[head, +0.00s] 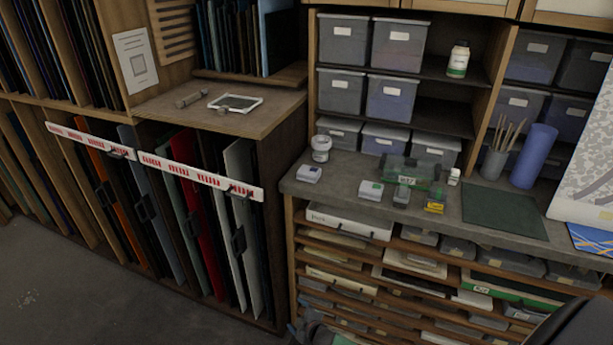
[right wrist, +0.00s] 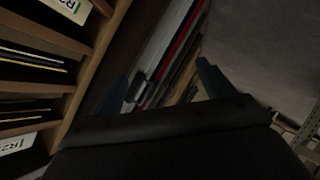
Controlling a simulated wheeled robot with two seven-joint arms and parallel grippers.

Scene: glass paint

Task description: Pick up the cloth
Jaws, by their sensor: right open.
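A blue cloth with yellow and white lines (head: 592,239) lies at the right end of the grey workbench, cut off by the right edge of the head view. My right gripper (head: 305,332) shows only in part at the bottom edge of the head view, low in front of the drawers and far left of the cloth. In the right wrist view its two dark blue fingers (right wrist: 163,88) are spread apart with nothing between them. The cloth is not in the right wrist view. My left gripper is out of view.
The bench holds a dark green mat (head: 503,211), a blue roll (head: 534,156), a brush pot (head: 494,163), a clear green case (head: 409,172) and small boxes. Shallow shelves (head: 345,255) lie below. Upright sheets (head: 210,225) stand in a rack at left. Grey floor (head: 80,285) is clear there.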

